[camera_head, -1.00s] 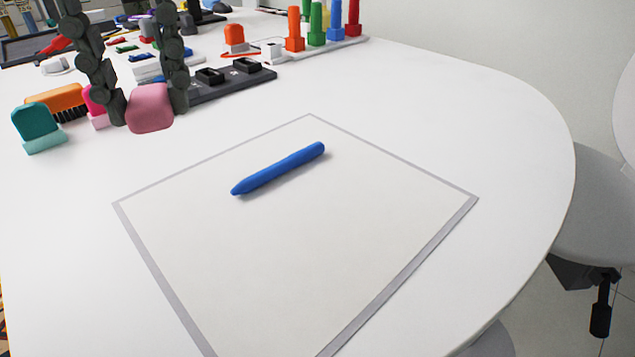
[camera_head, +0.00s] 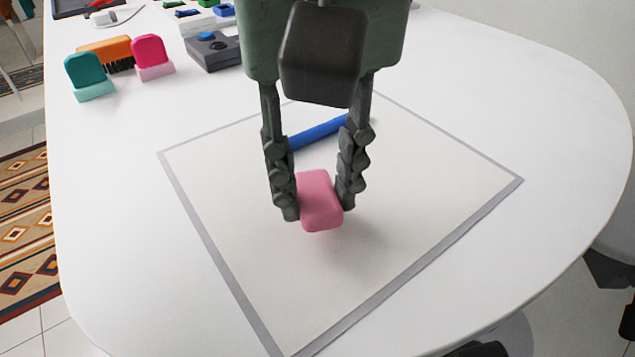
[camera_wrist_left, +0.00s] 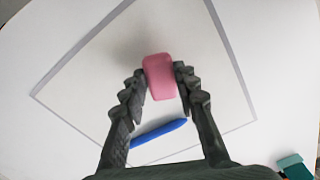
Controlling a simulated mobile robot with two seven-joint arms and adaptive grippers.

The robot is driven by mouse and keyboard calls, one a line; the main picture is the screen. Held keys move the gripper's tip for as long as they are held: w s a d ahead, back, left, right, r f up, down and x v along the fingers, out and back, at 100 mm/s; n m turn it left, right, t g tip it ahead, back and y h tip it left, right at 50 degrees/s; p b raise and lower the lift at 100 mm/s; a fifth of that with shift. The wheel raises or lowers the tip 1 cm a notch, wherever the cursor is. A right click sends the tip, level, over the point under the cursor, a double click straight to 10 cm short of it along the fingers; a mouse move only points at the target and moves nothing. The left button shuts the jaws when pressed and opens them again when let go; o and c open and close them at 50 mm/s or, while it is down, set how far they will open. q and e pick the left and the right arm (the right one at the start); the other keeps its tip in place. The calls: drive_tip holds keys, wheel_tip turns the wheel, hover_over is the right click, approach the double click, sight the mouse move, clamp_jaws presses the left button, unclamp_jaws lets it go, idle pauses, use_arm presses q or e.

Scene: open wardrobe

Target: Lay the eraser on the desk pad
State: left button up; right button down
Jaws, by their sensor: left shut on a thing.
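The pink eraser (camera_head: 320,201) is held between the fingertips of my left gripper (camera_head: 317,200), which is shut on it. The eraser is above the desk pad, with a soft shadow on the pad below and to the right. It also shows between the fingers in the left wrist view (camera_wrist_left: 159,77). The desk pad (camera_head: 399,238) is a pale sheet with a grey border, lying flat on the white table. A blue crayon (camera_head: 318,132) lies on the pad behind the gripper, partly hidden by its fingers. My right gripper is not in view.
At the back left stand a teal block (camera_head: 88,77), an orange brush (camera_head: 106,50) and a pink block (camera_head: 151,58). The front half of the pad and the table's right side (camera_head: 540,100) are clear.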

use_arm(q)
drive_tip(key=shift+f, duration=0.6)
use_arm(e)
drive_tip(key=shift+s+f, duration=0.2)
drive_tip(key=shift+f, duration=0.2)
use_arm(q)
drive_tip(key=shift+f, duration=0.15)
drive_tip(key=shift+f, duration=0.1)
drive_tip(key=o, duration=1)
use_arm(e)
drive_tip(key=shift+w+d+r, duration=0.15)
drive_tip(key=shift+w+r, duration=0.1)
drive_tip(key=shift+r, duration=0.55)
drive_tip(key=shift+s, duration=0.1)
